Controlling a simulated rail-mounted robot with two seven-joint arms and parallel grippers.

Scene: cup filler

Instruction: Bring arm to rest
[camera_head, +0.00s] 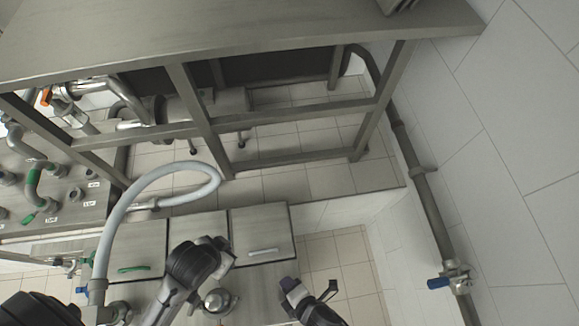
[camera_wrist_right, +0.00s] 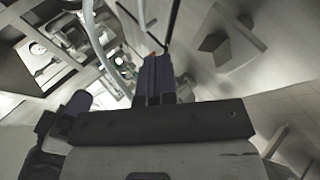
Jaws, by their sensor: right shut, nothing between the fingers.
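A grey hose (camera_head: 160,172) loops up left of my arm. Cabinets with green and white handles (camera_head: 262,240) stand behind it. A steel frame (camera_head: 200,120) spans the top. A wall pipe with a blue-handled valve (camera_head: 452,279) is at right. Tiled floor (camera_head: 335,258) shows beyond the gripper.

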